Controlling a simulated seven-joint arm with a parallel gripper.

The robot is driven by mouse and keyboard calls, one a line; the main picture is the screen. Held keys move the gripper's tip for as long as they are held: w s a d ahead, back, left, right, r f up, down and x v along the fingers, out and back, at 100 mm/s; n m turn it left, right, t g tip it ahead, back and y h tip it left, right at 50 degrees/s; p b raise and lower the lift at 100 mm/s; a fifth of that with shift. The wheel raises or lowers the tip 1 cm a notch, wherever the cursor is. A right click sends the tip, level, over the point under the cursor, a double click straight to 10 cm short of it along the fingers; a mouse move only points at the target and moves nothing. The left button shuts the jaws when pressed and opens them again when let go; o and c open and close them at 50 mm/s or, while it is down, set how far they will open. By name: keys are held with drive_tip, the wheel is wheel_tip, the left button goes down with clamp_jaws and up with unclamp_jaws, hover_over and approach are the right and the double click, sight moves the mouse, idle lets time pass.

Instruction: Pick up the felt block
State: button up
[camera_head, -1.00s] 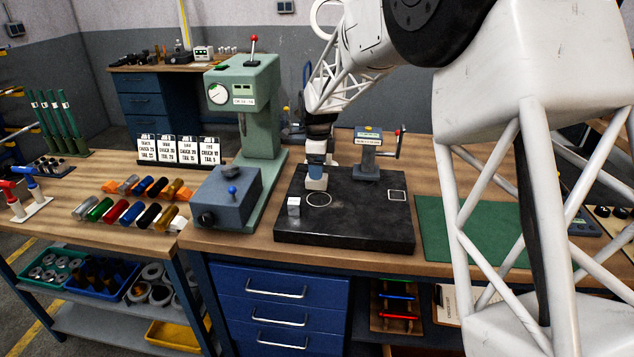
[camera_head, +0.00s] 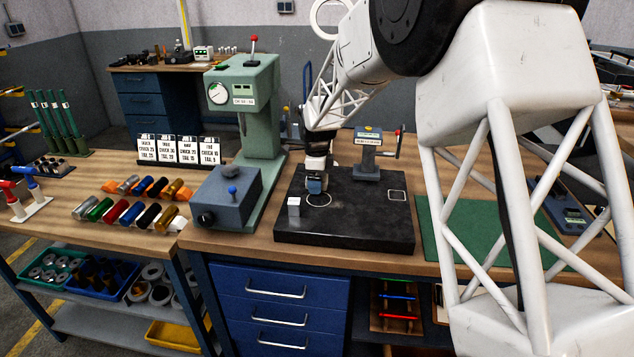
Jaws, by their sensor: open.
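A small pale grey block (camera_head: 294,208), the only loose block I can make out on the black plate and apparently the felt block, stands near the plate's left front edge. The black plate (camera_head: 345,231) has a white circle outline and a small white square outline. My gripper (camera_head: 315,190) is low over the plate at the circle, just to the right of the block and slightly behind it, apart from it. Its jaws are open, but the fingers are small and dark here. Nothing shows clearly between them.
A green press (camera_head: 258,125) and a blue-grey box with a knob (camera_head: 226,198) stand left of the plate. A small crank device (camera_head: 367,160) stands at the plate's back. A green mat (camera_head: 455,225) lies right, partly behind my arm. Coloured cylinders (camera_head: 130,212) lie left.

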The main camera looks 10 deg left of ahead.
drive_tip(key=shift+c, duration=0.3)
drive_tip(key=c, duration=1)
drive_tip(key=shift+r, duration=0.1)
drive_tip(key=shift+r, duration=0.8)
drive_tip(key=shift+s+r, duration=0.1)
drive_tip(key=shift+r, duration=0.85)
drive_tip(key=s+d, duration=0.2)
drive_tip(key=s, duration=0.3)
drive_tip(key=s+d+r, duration=0.1)
drive_tip(key=s, duration=0.4)
drive_tip(key=s+d, duration=0.2)
drive_tip(key=s, duration=0.2)
drive_tip(key=shift+s+d+r, duration=0.15)
drive_tip(key=shift+s+d, duration=0.2)
drive_tip(key=shift+s, duration=0.05)
